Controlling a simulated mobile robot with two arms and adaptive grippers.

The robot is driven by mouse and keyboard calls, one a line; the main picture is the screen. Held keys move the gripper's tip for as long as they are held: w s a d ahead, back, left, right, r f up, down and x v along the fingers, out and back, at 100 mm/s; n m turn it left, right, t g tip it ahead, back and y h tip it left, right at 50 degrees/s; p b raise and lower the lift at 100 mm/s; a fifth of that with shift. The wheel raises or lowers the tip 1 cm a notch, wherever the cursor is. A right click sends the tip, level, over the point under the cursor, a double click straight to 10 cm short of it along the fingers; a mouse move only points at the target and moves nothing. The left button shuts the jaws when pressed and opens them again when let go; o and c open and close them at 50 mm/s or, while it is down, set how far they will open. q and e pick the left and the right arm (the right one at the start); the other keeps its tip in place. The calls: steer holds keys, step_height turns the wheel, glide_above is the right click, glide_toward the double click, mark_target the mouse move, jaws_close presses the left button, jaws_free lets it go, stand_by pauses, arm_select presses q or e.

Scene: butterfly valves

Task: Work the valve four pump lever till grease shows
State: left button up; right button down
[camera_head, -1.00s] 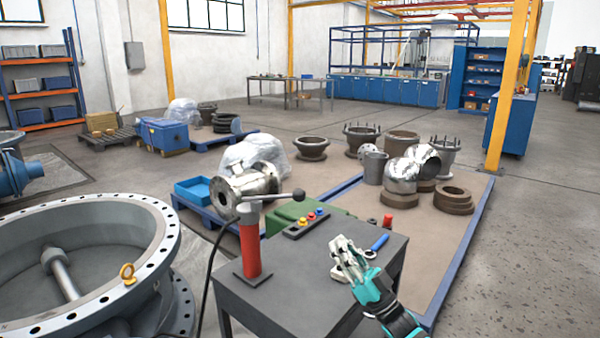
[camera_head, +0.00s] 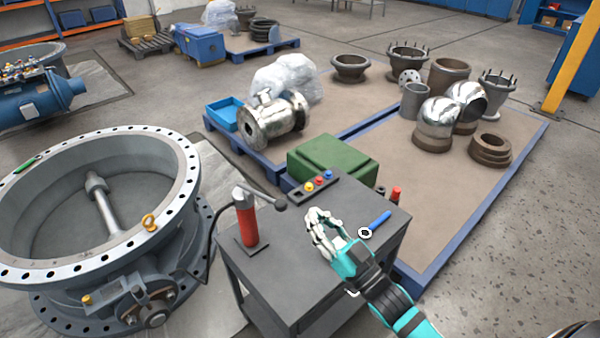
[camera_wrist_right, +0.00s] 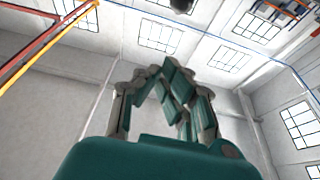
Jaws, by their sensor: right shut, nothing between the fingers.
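A red grease pump (camera_head: 249,226) stands upright on a dark cart (camera_head: 285,262). Its lever (camera_head: 262,197) reaches right from the grey head to a dark ball knob (camera_head: 281,203). A black hose runs from the pump toward the large grey butterfly valve (camera_head: 185,190) at the left. My right gripper (camera_head: 315,218) is over the cart, right of the knob and apart from it. It is shut and empty. In the right wrist view its fingers (camera_wrist_right: 165,85) point up against the walls and windows. My left gripper is not in view.
A blue-handled wrench (camera_head: 376,222), a red-capped item (camera_head: 395,195) and a strip of coloured buttons (camera_head: 318,184) lie on the cart. A green box (camera_head: 327,158) stands behind it. Floor at the right (camera_head: 540,220) is clear.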

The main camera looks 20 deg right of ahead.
steer(key=shift+s+a+r, duration=0.1)
steer(key=shift+a, duration=0.15)
steer(key=p+x, duration=0.4)
steer(key=x, duration=0.6)
steer(key=shift+d+f, duration=0.1)
steer(key=shift+f, duration=1.95)
